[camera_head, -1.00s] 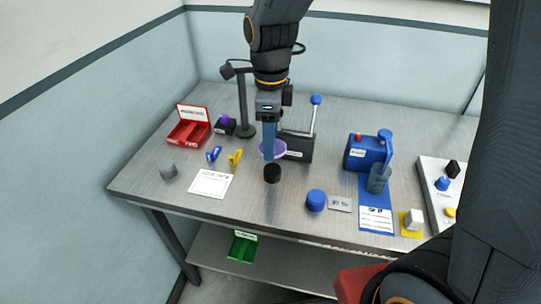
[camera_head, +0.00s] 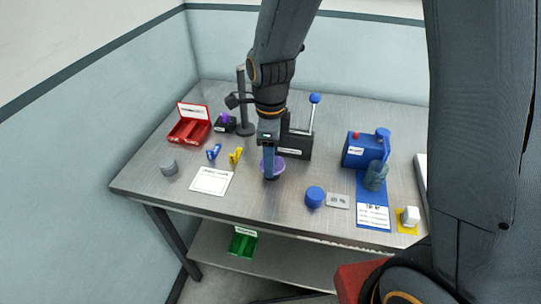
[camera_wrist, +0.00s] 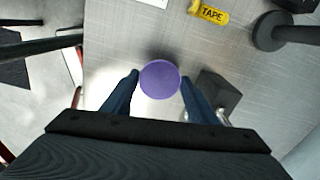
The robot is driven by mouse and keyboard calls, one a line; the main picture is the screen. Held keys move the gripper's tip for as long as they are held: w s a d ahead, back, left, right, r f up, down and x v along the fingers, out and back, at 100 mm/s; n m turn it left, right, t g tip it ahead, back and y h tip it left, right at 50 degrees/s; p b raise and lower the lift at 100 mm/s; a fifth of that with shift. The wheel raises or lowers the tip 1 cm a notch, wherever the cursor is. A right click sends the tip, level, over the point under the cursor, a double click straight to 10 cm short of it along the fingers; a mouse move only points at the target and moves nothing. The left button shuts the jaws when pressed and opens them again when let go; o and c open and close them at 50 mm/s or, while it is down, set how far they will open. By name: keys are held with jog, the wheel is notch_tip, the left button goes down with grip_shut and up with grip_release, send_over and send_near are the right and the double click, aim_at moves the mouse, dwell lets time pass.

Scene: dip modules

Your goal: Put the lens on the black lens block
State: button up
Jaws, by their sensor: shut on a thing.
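The lens is a purple disc (camera_head: 279,166), held between the fingers of my gripper (camera_head: 268,176) above the middle of the table. In the wrist view the lens (camera_wrist: 160,79) sits centred between the two blue-grey fingertips, one on each side. The black lens block is not visible now in either view. The lens and fingers cover the place where it stood in the earlier head view. I cannot tell whether the lens touches the block.
A black box with a lever (camera_head: 294,147) stands close behind my gripper. A dark stand (camera_head: 243,105) is behind it to the left. A yellow tape piece (camera_head: 236,156) lies to the left, and a blue round cap (camera_head: 315,196) to the right. A white card (camera_head: 212,181) lies front left.

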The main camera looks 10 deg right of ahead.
jog(key=o, duration=1)
notch_tip(320, 180, up, 12)
jog(key=b, duration=0.2)
jog(key=shift+s+d+f+n+t, duration=0.25)
jog(key=shift+s+d+f+n, duration=1.1)
jog(key=shift+d+n, duration=1.5)
jog(key=shift+s+d+f+n+t, duration=0.2)
jog(key=shift+s+d+f+n, duration=1.15)
jog(key=shift+n, duration=2.65)
jog(key=shift+s+d+f+n+t, duration=0.25)
jog(key=shift+s+d+f+n, duration=1.05)
jog(key=shift+d+n, duration=1.6)
jog(key=shift+w+a+f+n, duration=0.2)
jog(key=shift+a+n, duration=0.35)
